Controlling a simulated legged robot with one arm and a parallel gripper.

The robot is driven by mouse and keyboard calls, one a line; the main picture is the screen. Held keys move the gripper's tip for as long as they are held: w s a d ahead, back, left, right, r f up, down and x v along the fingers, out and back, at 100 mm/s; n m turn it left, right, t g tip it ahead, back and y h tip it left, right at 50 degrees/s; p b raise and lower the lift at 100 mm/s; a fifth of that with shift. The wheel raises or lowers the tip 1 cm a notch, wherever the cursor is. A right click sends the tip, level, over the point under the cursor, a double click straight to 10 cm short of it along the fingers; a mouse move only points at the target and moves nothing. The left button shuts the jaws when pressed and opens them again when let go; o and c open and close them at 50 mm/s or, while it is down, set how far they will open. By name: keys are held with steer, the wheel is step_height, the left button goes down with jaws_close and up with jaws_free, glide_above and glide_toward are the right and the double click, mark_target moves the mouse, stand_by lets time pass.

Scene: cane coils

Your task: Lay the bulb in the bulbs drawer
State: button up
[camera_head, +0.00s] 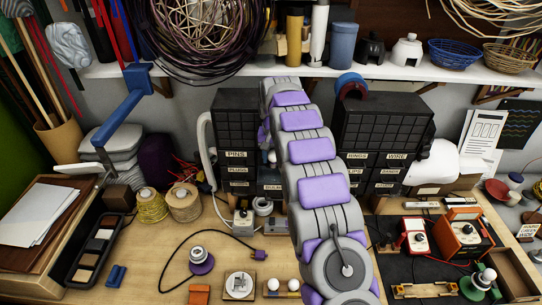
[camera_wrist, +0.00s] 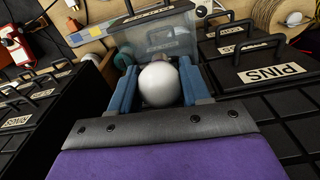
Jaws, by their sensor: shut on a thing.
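In the wrist view, my gripper (camera_wrist: 160,70) has its two blue fingers closed on either side of a round white bulb (camera_wrist: 159,85). Beyond the fingertips is a clear plastic box or drawer (camera_wrist: 130,42) with a black handle and a label I cannot read. In the head view, a drawer label reading BULB (camera_head: 272,187) shows left of my arm, partly covered by it.
Spools (camera_head: 185,203), a cable and small electrical parts lie on the bench.

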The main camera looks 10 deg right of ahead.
mark_target(275, 150)
steer(key=shift+d+f, duration=0.35)
steer(key=shift+d, duration=0.25)
steer(key=o, duration=0.9)
steer(key=shift+a, duration=0.5)
steer(key=shift+d+r, duration=0.25)
steer(key=shift+r, duration=0.8)
steer(key=r+b, duration=0.1)
steer(key=r, duration=0.5)
steer(key=shift+a+r, duration=0.1)
steer(key=shift+a, duration=0.1)
step_height(275, 150, up, 4)
steer(key=shift+s+f+p, duration=0.1)
steer(key=shift+p, duration=1.15)
steer(key=shift+r+p, duration=0.6)
